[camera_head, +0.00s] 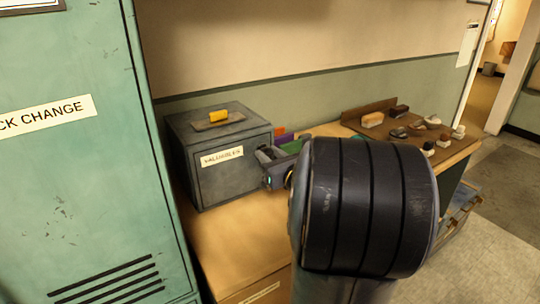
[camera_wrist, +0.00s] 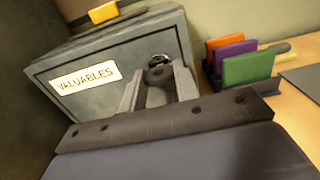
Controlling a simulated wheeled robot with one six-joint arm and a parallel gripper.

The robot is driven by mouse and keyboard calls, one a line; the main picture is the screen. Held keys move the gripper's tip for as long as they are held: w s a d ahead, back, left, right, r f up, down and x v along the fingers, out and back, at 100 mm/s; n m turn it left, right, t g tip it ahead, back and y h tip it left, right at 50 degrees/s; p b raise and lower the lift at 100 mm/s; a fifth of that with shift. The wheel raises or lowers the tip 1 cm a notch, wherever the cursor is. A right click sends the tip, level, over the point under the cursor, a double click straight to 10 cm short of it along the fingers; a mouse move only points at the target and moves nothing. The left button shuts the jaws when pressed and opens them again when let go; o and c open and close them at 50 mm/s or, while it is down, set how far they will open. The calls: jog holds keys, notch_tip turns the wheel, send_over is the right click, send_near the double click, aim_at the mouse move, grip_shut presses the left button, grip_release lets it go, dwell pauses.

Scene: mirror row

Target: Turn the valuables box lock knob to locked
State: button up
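The valuables box (camera_head: 207,170) is a dark grey metal box with a white "VALUABLES" label, standing on the wooden counter beside the green locker. It also fills the upper left of the wrist view (camera_wrist: 110,96). The round dark lock knob (camera_wrist: 159,73) is on its front, right of the label, with a shiny ring behind its top. My gripper (camera_wrist: 160,80) is at the box front, its two fingers apart on either side of the knob. I cannot tell whether they press on it. The knob's marking, if any, is hidden.
A yellow block (camera_head: 218,116) sits on the box lid. A brown board (camera_head: 410,128) with several small items lies farther right. The green locker (camera_head: 75,150) closes off the left.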

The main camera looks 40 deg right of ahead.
jog(key=c, duration=0.4)
jog(key=shift+c, duration=0.2)
jog(key=shift+f+n+b, duration=0.15)
jog(key=shift+n+b, duration=0.15)
jog(key=shift+b, duration=0.3)
jog(key=n+b, duration=1.7)
jog(key=b, duration=0.5)
jog(key=shift+b, duration=0.3)
jog(key=shift+n, duration=0.3)
